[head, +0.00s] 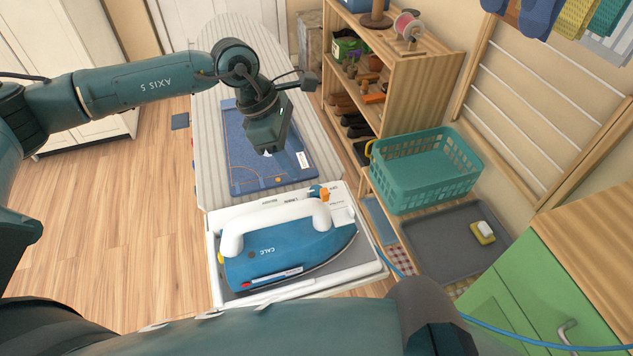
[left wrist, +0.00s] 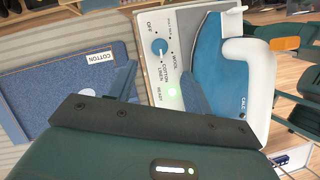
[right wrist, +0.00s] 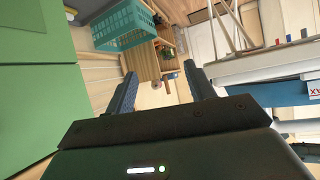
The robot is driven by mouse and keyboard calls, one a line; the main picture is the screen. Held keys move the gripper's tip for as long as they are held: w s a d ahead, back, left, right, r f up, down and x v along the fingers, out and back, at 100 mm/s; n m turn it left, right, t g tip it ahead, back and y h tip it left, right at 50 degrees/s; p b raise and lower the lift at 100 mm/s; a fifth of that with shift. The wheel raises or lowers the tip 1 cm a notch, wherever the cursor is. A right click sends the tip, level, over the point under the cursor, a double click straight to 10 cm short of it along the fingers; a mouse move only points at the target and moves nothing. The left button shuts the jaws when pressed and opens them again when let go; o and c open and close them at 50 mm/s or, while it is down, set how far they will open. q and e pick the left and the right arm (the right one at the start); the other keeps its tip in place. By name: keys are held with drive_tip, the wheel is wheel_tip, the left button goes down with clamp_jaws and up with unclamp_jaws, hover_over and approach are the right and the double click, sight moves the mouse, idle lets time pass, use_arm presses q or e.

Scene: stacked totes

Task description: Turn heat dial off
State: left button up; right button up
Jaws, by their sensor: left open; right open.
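The heat dial (left wrist: 159,46) is a small round blue knob on the white panel of the iron station. OFF is printed on one side of it, COTTON, LINEN and READY on the other; its exact setting is too small to read. It also shows in the head view (head: 316,191), at the station's far edge. A blue iron (head: 290,245) with a white handle lies on the station (head: 217,270). My left gripper (head: 268,152) is open and empty above the ironing board, up-left of the dial. My right gripper (right wrist: 160,72) is open and empty, away from the dial.
Folded denim (head: 245,172) lies on the striped ironing board (head: 213,115). To the right are a teal basket (head: 425,170), a wooden shelf (head: 432,75), a grey tray (head: 440,250) and a green cabinet (head: 550,285).

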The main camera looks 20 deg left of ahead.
sight(316, 190)
use_arm(q)
drive_tip(key=p+x, duration=0.1)
drive_tip(key=x, duration=0.9)
use_arm(e)
drive_tip(key=shift+s+d+f, duration=0.15)
drive_tip(key=shift+s+d, duration=0.05)
drive_tip(key=shift+d, duration=0.15)
use_arm(q)
drive_tip(key=c, duration=1)
drive_tip(key=shift+o, duration=0.2)
